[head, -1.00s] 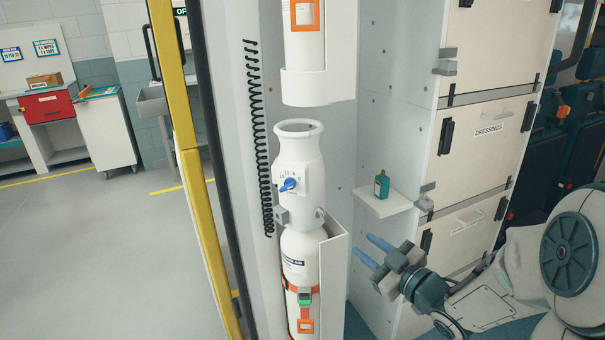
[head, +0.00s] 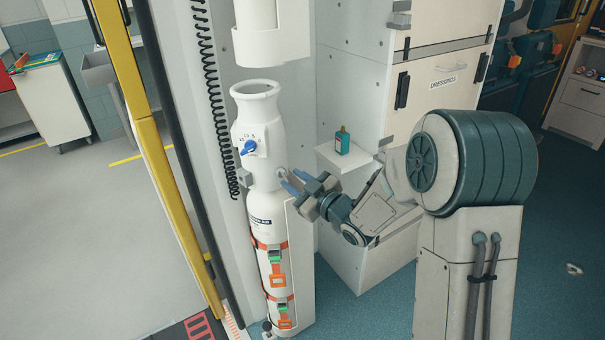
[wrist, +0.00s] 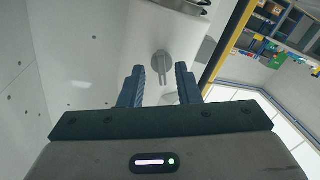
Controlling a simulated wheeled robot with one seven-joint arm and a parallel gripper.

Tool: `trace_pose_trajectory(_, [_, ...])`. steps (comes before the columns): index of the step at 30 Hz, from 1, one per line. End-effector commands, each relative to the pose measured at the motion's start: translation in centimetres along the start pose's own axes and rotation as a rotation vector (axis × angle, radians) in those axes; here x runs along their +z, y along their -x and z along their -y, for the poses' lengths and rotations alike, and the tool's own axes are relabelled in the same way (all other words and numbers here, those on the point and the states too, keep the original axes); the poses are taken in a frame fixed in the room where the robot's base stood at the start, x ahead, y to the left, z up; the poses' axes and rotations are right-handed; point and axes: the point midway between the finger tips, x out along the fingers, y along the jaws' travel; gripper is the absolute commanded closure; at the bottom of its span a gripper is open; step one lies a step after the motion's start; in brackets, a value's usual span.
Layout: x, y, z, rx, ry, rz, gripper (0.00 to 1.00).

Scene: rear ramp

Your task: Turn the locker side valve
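A tall white cylinder (head: 265,205) stands upright against the wall, with a blue pointer knob (head: 249,147) on its front. A small grey valve (head: 281,171) sits on its right side, facing the locker; my gripper partly covers it in the head view. In the wrist view this grey valve (wrist: 161,62) shows a round hub with a narrow handle pointing down the picture. My gripper (head: 290,183) is open and empty, its blue fingers pointing at the valve. In the wrist view the fingers (wrist: 160,80) lie either side of the handle, seemingly just short of it.
A small shelf (head: 341,160) with a teal bottle (head: 342,142) is just above and right of my gripper. The white locker (head: 438,80) stands behind. A coiled black cord (head: 208,100) hangs left of the cylinder. A white housing (head: 270,45) hangs above it.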

Motion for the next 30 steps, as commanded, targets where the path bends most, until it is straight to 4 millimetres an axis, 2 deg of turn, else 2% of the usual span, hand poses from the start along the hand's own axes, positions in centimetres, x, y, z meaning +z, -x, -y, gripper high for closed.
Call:
trace_pose_trajectory(3, [0.0,-1.4,0.0,0.0,0.0,-0.001,0.7])
trace_pose_trajectory(6, [0.0,-1.9,0.0,0.001,0.0,0.0,0.7])
trace_pose_trajectory(15, [0.0,-2.2,-0.1,0.001,0.0,-0.001,0.7])
trace_pose_trajectory(17, [-0.1,-2.2,0.0,0.001,0.0,-0.001,0.84])
trace_pose_trajectory(18, [-0.1,-2.2,0.0,0.001,0.0,-0.001,0.95])
trace_pose_trajectory(19, [-0.1,-2.2,-0.1,0.002,0.0,-0.001,0.97])
trace_pose_trajectory(30, [0.2,-2.1,-0.2,0.007,0.043,-0.003,0.97])
